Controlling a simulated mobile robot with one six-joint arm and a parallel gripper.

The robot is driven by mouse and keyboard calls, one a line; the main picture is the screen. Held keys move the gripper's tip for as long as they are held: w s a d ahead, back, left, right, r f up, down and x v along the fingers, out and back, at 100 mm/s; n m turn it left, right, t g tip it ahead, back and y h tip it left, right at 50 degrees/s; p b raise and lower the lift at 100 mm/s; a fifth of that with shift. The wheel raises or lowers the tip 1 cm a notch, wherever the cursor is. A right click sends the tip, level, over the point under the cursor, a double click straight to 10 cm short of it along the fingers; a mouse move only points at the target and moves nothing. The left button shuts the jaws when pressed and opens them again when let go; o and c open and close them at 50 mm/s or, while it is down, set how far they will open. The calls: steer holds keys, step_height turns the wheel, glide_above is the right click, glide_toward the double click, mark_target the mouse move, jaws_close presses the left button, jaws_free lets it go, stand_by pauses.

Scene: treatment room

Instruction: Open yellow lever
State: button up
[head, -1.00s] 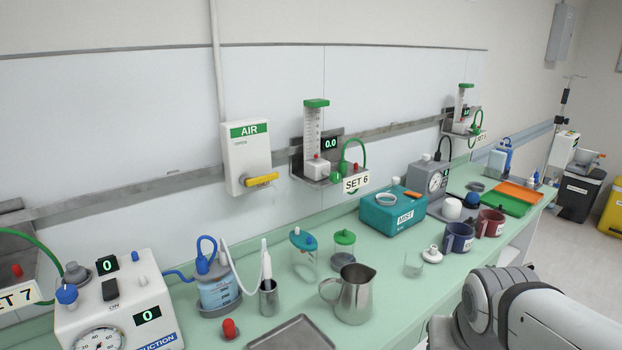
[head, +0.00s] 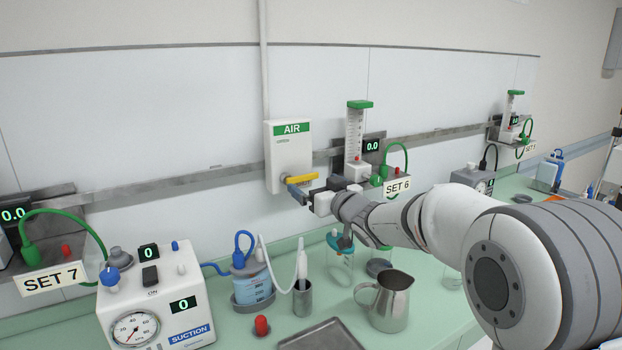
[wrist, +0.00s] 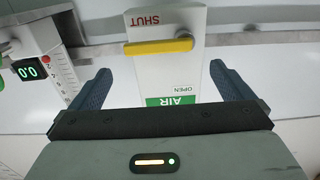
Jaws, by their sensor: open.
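The yellow lever (head: 303,178) is on the front of the white AIR box (head: 274,165) on the wall. In the wrist view the lever (wrist: 158,46) lies level across the box (wrist: 190,75), with its pivot end at the right of the picture. Red SHUT and green OPEN lettering shows upside down, SHUT beside the lever. My gripper (head: 297,192) is close to the lever in the head view. In the wrist view my gripper (wrist: 160,69) is open, its two dark blue fingers wide apart, with nothing between the fingertips; the lever lies ahead of them.
The SET 6 flowmeter (head: 355,130) with its green hose is just right of the box, close to my arm. A metal rail (head: 220,173) runs along the wall. Below on the green counter stand a suction unit (head: 190,290), a metal jug (head: 392,305) and a tray.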

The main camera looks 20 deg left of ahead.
mark_target(304, 176)
steer(key=p+x, duration=0.1)
steer(key=x, duration=0.5)
steer(key=shift+c, duration=0.2)
